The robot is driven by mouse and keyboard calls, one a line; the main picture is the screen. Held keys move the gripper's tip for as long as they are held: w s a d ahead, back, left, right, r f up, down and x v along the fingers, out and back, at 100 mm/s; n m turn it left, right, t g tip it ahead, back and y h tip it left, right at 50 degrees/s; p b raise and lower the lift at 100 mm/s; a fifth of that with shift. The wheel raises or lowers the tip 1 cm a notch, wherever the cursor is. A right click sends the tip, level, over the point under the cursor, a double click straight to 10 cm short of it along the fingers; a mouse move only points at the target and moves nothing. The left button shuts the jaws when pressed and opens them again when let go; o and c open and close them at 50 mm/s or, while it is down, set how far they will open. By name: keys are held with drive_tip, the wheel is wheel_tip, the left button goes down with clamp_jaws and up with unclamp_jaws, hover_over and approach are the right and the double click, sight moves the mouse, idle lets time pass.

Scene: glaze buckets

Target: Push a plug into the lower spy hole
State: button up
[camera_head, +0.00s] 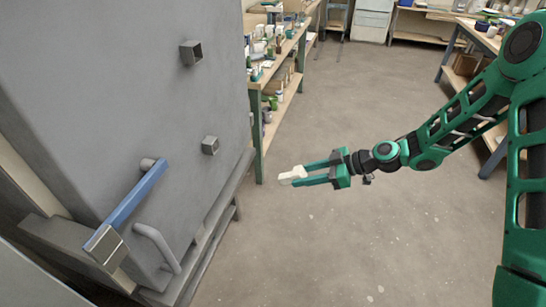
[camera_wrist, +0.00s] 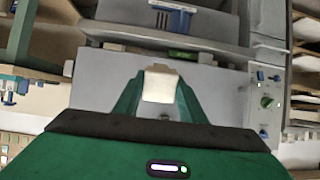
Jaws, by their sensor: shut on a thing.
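A cream-white plug (camera_head: 293,175) is held between the fingertips of my gripper (camera_head: 308,174). My gripper is shut on it, out in the open to the right of the grey kiln. In the wrist view the plug (camera_wrist: 160,84) shows pale between the green fingers. The kiln front (camera_head: 125,110) carries two square, tube-like spy holes. The upper spy hole (camera_head: 191,52) is near the top. The lower spy hole (camera_head: 210,145) is below it, left of and apart from the plug. I cannot see clearly into either hole.
A blue-and-grey bar handle (camera_head: 135,200) and a grey curved handle (camera_head: 157,247) stick out from the kiln front. A shelf bench (camera_head: 272,70) with pots stands behind. The floor (camera_head: 330,240) around my gripper is clear.

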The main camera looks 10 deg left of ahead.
drive_tip(key=s+a+r+y, duration=0.2)
drive_tip(key=a+r, duration=0.3)
drive_tip(key=a, duration=0.3)
drive_tip(key=s+a+r+t+y, duration=0.1)
drive_tip(key=s+a+r+y, duration=0.1)
drive_tip(key=a+r+y, duration=0.2)
drive_tip(key=shift+s+a+r, duration=0.25)
drive_tip(key=shift+a+r, duration=0.45)
drive_tip(key=shift+a, duration=1.2)
drive_tip(key=shift+a, duration=0.75)
drive_tip(key=shift+a, duration=0.35)
drive_tip(key=shift+w+a, duration=0.1)
drive_tip(key=shift+a, duration=0.35)
drive_tip(key=shift+a, duration=0.7)
drive_tip(key=shift+a, duration=0.15)
drive_tip(key=shift+w+a, duration=0.1)
drive_tip(key=shift+a, duration=0.25)
